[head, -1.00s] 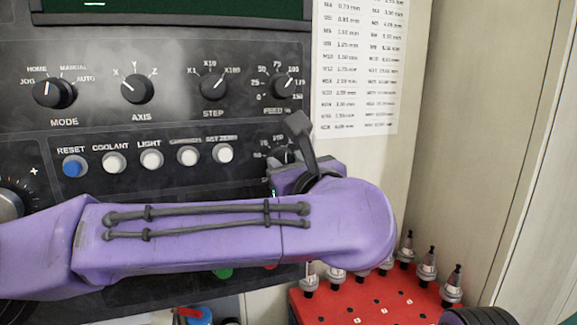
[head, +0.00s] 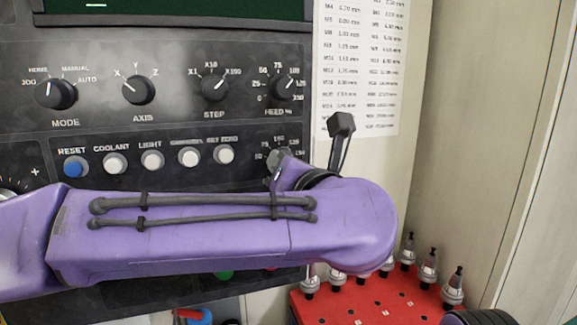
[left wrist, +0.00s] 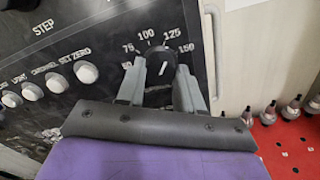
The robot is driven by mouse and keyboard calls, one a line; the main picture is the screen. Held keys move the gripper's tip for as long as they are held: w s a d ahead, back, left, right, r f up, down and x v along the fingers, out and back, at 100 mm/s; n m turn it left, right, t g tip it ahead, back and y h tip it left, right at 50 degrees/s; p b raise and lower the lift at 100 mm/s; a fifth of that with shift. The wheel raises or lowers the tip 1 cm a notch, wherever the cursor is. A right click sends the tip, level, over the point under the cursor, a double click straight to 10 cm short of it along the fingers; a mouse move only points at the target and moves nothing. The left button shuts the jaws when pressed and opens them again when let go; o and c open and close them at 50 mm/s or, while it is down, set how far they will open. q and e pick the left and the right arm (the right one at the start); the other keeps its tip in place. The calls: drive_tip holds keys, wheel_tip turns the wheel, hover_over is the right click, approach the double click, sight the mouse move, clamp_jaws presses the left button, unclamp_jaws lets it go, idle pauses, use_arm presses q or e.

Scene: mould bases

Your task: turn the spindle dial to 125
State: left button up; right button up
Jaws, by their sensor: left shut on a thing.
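The spindle dial (left wrist: 161,60) is a round black knob in the left wrist view, ringed by marks that include 75, 100, 125 and 150. My left gripper (left wrist: 160,84) has one grey finger on each side of the knob and is shut on it. A short white mark shows on the knob, but I cannot tell which number it points to. In the head view my left gripper (head: 280,164) and purple arm cover most of the dial, and only part of its scale shows. My right gripper's fingers are not in view.
The feed knob (head: 283,88) sits just above the gripper, with a row of push buttons (head: 152,159) to the left. A red tool rack (head: 375,305) with several upright tool holders stands at lower right. A paper chart (head: 358,70) hangs beside the panel.

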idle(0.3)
use_arm(q)
drive_tip(key=o, duration=1)
drive_tip(key=shift+o, duration=0.2)
drive_tip(key=b+v, duration=0.3)
drive_tip(key=v, duration=0.7)
drive_tip(key=shift+s+b, duration=0.3)
drive_tip(key=shift+b, duration=0.05)
drive_tip(key=shift+d, duration=0.1)
